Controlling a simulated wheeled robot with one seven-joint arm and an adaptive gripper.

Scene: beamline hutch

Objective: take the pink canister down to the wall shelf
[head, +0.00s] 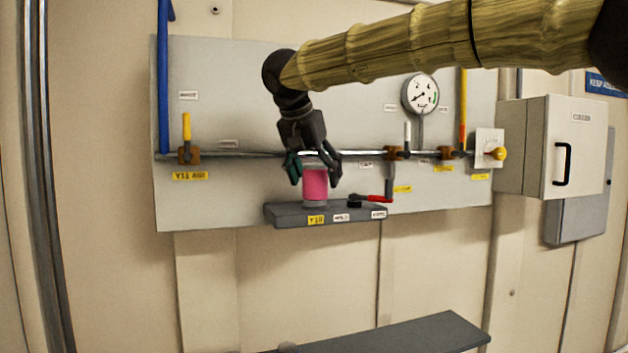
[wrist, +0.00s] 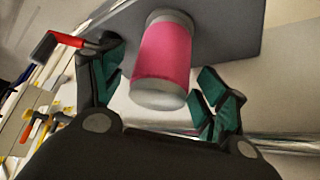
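The pink canister (head: 315,184) has a pink body and pale grey ends. It stands upright on the small dark ledge (head: 290,217) on the grey wall panel. It also shows in the wrist view (wrist: 163,55). My gripper (head: 314,177) points down over the canister, with its green-padded fingers on either side of the upper part. In the wrist view the fingers are spread, with gaps between them and the canister. The dark wall shelf (head: 420,336) is low on the wall, below and right of the ledge, and is partly cut off by the bottom edge.
A red-handled valve (head: 372,198) sits at the ledge's right end, close to the canister. A horizontal pipe (head: 240,154) with yellow-handled valves runs just behind my gripper. A round gauge (head: 420,94) and a white cabinet (head: 550,147) are to the right. The visible shelf top looks mostly clear.

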